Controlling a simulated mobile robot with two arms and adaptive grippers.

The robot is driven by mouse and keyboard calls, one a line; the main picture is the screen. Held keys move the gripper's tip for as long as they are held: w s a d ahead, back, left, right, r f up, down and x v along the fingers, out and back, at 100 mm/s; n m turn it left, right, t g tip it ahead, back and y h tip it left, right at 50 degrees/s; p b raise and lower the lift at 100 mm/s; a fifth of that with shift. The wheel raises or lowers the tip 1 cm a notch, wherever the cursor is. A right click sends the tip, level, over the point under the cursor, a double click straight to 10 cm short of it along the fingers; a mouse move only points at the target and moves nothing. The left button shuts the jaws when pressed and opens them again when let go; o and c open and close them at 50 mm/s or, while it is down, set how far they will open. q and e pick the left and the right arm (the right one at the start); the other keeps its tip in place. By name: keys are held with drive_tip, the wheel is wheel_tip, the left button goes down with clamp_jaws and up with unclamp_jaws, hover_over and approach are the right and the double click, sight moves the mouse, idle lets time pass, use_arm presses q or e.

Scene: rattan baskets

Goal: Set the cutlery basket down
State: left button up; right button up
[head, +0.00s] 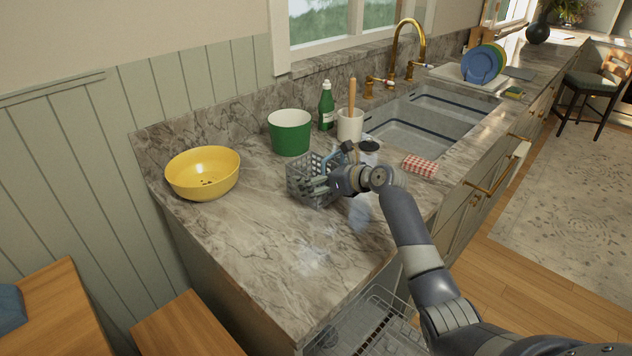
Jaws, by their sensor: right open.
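The grey lattice cutlery basket (299,184) stands upright on the marble counter (290,245), near its middle, with several pieces of cutlery inside. A blue-grey handle shows over its top. My right gripper (338,160) is open at the right side of the basket, beside the handle. The gripper and wrist hide the basket's right part, and whether a finger touches it I cannot tell. My left gripper is not in view.
A green pot (290,135), a yellow colander (202,174), a green bottle (327,108) and a white crock (350,126) stand behind or left. A checkered cloth (419,165) lies right, near the sink (420,122). An open dishwasher rack (365,325) is below. The front counter is clear.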

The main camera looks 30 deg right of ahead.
drive_tip(key=c, duration=1.2)
drive_tip(key=shift+r, duration=0.45)
wheel_tip(320, 180, up, 2)
drive_tip(key=shift+r, duration=0.25)
drive_tip(key=s+a+n+y, duration=0.1)
drive_tip(key=s+a, duration=0.2)
drive_tip(key=s, duration=0.4)
drive_tip(key=s+a+n+g+y, duration=0.1)
drive_tip(key=s+a, duration=0.2)
drive_tip(key=s, duration=0.4)
drive_tip(key=s+a+n+b, duration=0.1)
drive_tip(key=s+a, duration=0.3)
drive_tip(key=s, duration=0.3)
drive_tip(key=shift+s+f+g+y, duration=0.15)
drive_tip(key=shift+f+g+y, duration=0.15)
drive_tip(key=shift+y, duration=0.1)
drive_tip(key=s+a+n+g+y, duration=0.1)
drive_tip(key=s, duration=0.2)
drive_tip(key=s+a+n+g+y, duration=0.1)
drive_tip(key=s+a, duration=0.1)
drive_tip(key=s, duration=0.2)
drive_tip(key=s+a+n+g+y, duration=0.1)
drive_tip(key=s+a+n, duration=0.1)
drive_tip(key=s, duration=0.1)
drive_tip(key=shift+s+a+f+y, duration=0.2)
drive_tip(key=shift+s+y, duration=0.1)
drive_tip(key=shift+y, duration=0.1)
